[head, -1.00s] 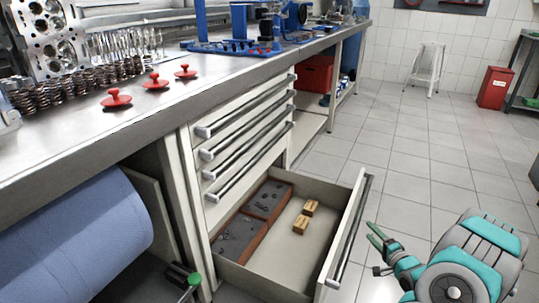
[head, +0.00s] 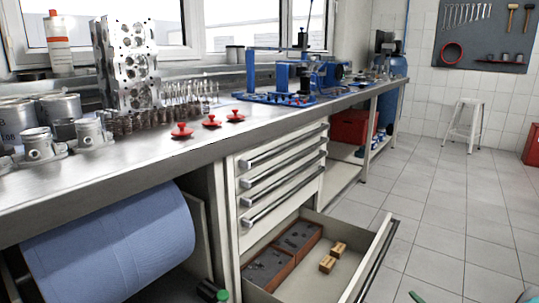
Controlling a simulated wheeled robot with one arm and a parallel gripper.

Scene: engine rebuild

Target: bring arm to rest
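Only a small green tip of my gripper (head: 416,297) shows at the bottom edge of the head view, on the floor side of the open drawer's front. The rest of the gripper is cut off, so its opening is hidden. A bit of my teal arm (head: 530,296) shows in the bottom right corner. The drawer (head: 378,262) is pulled out below the workbench. It holds two small tan blocks (head: 327,264) and a brown divided tray (head: 297,264) with small dark parts.
The steel workbench (head: 120,165) carries pistons, an engine head, red knobbed pieces (head: 212,121) and a blue fixture (head: 270,97). A blue roll (head: 110,245) is under the bench. Tiled floor at right is clear up to a white stool (head: 465,122).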

